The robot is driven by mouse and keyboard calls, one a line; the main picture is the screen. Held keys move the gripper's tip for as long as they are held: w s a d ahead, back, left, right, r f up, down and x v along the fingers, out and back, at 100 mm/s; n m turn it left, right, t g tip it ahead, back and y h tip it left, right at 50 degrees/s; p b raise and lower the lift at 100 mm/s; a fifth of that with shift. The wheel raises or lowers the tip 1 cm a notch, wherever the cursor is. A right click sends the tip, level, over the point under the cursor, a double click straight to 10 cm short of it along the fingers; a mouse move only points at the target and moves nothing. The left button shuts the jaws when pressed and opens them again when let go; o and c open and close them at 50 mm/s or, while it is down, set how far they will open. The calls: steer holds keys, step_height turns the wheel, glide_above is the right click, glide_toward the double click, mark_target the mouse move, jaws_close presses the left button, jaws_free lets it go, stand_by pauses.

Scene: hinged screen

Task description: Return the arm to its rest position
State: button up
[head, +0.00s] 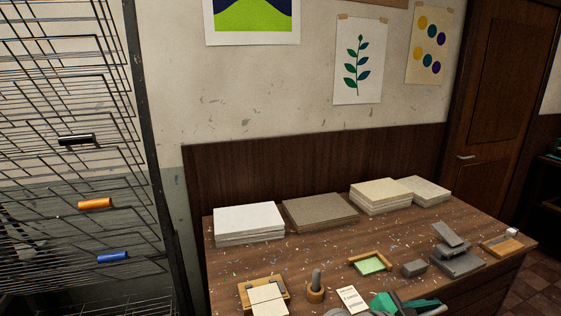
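I cannot make out my arm or my gripper anywhere in the head view. The view shows a wooden worktable (310,243) against a dark panelled wall. No hinged screen can be clearly identified in this view.
A wire rack (60,180) with black (76,139), orange (95,204) and blue (112,257) rollers stands at left. Paper stacks (248,222) line the table's back. Small tools and a teal-and-grey item (405,303), partly cut off, lie in front. A door (497,90) is at right.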

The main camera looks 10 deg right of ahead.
steer(key=w+a+f+n+t+y, duration=0.1)
steer(key=a+f+n+t+y, duration=0.6)
steer(key=a+f+n+t, duration=1.05)
steer(key=s+a+f+n+g+y, duration=0.1)
steer(key=s+a+f+n+y, duration=0.15)
steer(key=s+a, duration=0.4)
steer(key=s+a+f+n+g+y, duration=0.1)
steer(key=s+a+f+g+y, duration=0.2)
steer(key=a, duration=0.7)
steer(key=s+a+y, duration=0.1)
steer(key=s+a, duration=0.3)
steer(key=s, duration=0.3)
steer(key=s+a+m+t+y, duration=0.1)
steer(key=s+a, duration=0.4)
steer(key=s, duration=0.2)
steer(key=shift+a+r+m, duration=0.3)
steer(key=shift+r, duration=0.05)
steer(key=shift+a+y, duration=0.1)
steer(key=shift+y, duration=0.15)
steer(key=shift+w, duration=0.1)
